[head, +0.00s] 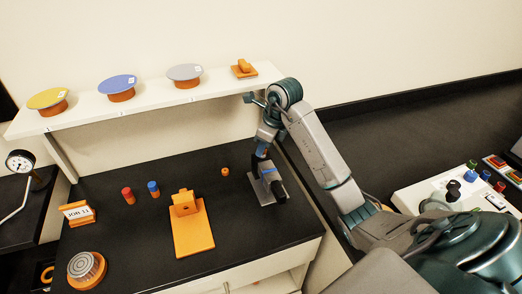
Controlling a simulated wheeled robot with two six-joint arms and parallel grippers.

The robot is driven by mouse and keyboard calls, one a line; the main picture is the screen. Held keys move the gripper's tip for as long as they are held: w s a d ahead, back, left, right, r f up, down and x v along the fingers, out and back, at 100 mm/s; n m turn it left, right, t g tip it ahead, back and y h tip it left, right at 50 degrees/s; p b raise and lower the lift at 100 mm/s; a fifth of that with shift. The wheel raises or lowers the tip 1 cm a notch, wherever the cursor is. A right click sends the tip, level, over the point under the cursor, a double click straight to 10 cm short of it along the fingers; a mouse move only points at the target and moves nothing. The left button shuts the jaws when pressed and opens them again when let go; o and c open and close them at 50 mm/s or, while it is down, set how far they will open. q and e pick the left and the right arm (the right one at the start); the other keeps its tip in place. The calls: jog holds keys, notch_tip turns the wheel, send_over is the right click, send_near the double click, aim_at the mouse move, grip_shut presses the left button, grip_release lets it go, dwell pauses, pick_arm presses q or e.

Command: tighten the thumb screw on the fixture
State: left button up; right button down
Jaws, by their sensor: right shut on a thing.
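A grey plate (257,188), which looks like the fixture, lies at the right end of the black bench top. Dark parts stand on or above it. My right gripper (267,174) reaches down from above onto this plate. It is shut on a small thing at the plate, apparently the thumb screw. The fingers hide the screw, so its shape and seating cannot be made out. An orange stand with an upright block (194,235) is apart, to the left of the plate. My left gripper is not in view.
A small orange ring (225,171) lies left of the gripper. Red (127,195) and blue (153,189) pegs, a JOB 11 sign (77,213) and a round grey-topped piece (86,268) stand farther left. A white shelf (150,107) with discs overhangs the back.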

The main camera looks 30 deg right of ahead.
jog(key=shift+a+f+m, duration=0.1)
jog(key=shift+a+m, duration=0.15)
jog(key=shift+m, duration=0.65)
jog(key=c, duration=1.4)
grip_release()
jog(key=shift+s+d, duration=0.15)
jog(key=shift+d, duration=0.1)
jog(key=n, duration=0.4)
jog(key=shift+d+n+g+y, duration=0.1)
jog(key=shift+n+g+y, duration=0.2)
jog(key=shift+y, duration=0.1)
jog(key=shift+c, duration=0.2)
jog(key=shift+w, duration=0.2)
grip_shut()
